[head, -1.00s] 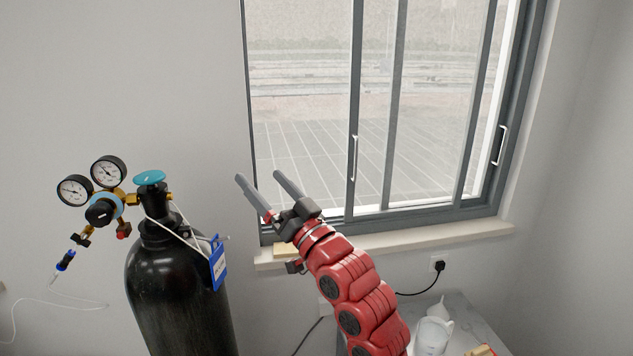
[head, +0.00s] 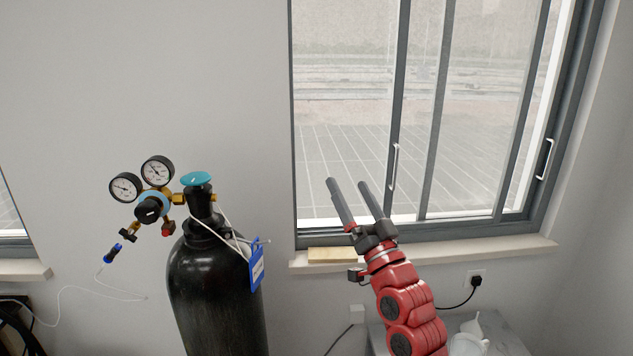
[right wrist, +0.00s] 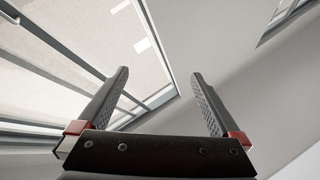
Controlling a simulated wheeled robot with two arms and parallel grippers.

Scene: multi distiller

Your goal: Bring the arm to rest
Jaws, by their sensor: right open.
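My right gripper (head: 346,184) is raised in front of the window in the head view, at the end of my red arm. Its two long grey fingers point up and stand apart with nothing between them. In the right wrist view the same gripper (right wrist: 158,78) shows both fingers spread and empty, with the window behind the left finger and plain wall behind the right. My left gripper is not in view.
A black gas cylinder (head: 215,290) with a blue valve and gauges (head: 150,185) stands left of my right arm. Behind is a window (head: 430,110) above a sill (head: 450,251). A grey table (head: 500,335) with white vessels (head: 470,343) is at the lower right.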

